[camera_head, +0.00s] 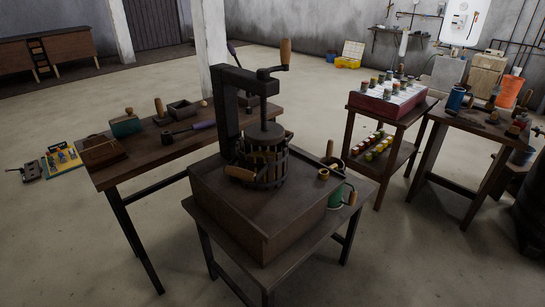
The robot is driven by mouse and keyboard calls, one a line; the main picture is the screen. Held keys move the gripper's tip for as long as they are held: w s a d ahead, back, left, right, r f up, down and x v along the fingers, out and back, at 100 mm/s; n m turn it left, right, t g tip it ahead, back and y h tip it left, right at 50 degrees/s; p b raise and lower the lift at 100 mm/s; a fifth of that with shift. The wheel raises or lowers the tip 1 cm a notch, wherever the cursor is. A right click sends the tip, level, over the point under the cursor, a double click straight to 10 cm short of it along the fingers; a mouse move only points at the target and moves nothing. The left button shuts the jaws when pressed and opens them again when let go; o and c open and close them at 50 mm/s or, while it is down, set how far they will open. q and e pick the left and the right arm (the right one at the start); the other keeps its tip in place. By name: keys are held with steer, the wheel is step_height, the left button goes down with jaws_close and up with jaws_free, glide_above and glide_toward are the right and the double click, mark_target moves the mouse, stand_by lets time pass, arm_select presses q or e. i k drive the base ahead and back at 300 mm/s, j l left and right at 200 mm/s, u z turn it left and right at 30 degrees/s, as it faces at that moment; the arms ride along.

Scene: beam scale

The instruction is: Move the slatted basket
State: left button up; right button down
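The slatted basket (266,172) is a dark, round tub of upright slats. It stands upright in the press (228,110), on top of a brown wooden box (232,218) in the middle of the view. The press screw comes down from above onto a round wooden plate (265,136) at the basket's top. The press frame rises beside the basket on the left, and a crank with a wooden grip (285,51) sits above. Neither of my grippers shows.
A dark table (337,213) carries the box. A long table (150,151) with small boxes and tools stands behind left. A shelved table (383,160) with jars and a side table (470,127) stand right. Open floor (75,240) lies front left.

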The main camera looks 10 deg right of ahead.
mark_target(263, 169)
steer(key=i+j+z, duration=0.15)
steer(key=j+z, duration=0.2)
steer(key=i+j+z, duration=0.15)
steer(key=j+z, duration=0.2)
steer(key=i+j+z, duration=0.2)
steer(key=j, duration=0.25)
steer(key=k+j+z, duration=0.2)
steer(key=j, duration=0.2)
steer(key=i+j+z, duration=0.15)
steer(key=j, duration=0.75)
steer(key=j+z, duration=0.1)
steer(key=j, duration=0.8)
